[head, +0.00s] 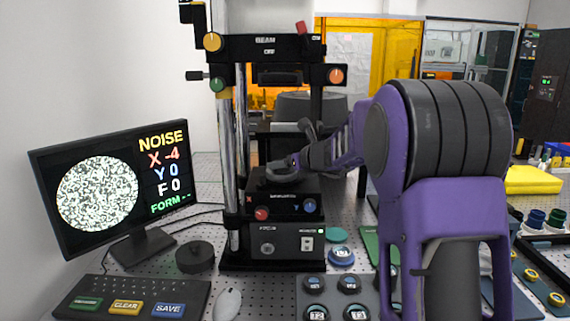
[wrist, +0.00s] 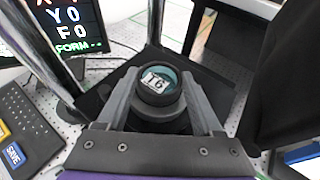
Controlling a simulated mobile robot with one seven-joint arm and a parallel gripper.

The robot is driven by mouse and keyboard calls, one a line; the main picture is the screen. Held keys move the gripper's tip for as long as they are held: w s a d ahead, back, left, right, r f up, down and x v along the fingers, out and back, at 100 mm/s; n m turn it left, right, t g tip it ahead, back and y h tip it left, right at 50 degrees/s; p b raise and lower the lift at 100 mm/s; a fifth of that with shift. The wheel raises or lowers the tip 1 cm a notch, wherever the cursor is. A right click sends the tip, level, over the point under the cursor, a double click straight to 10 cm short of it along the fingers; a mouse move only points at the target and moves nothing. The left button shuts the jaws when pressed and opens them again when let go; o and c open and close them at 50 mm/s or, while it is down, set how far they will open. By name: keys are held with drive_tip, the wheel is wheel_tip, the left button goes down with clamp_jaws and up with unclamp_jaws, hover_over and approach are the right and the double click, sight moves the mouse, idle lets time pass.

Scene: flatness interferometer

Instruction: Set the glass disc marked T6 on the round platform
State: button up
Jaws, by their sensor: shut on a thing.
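The glass disc marked T6 (wrist: 160,79) shows in the wrist view as a teal glass face with a white label, set in a black round mount. My gripper (wrist: 160,98) is shut on this mount, one grey finger on each side. In the head view my gripper (head: 288,164) is over the black stage of the interferometer, between its posts; the disc is hard to make out there. The round platform (head: 262,181) is dark and partly hidden behind my gripper. I cannot tell whether the mount touches it.
A monitor (head: 110,185) reads NOISE, X -4, Y 0, F 0. Chrome posts (head: 233,150) flank the stage, with the black beam head (head: 270,48) above. A dark rack (head: 345,297) of capped discs, a keyboard (head: 130,298) and a mouse (head: 228,304) lie in front.

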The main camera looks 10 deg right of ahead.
drive_tip(key=o, duration=1.1)
drive_tip(key=shift+f, duration=0.15)
drive_tip(key=shift+r, duration=0.25)
drive_tip(key=v, duration=1.2)
drive_tip(key=shift+d, duration=0.1)
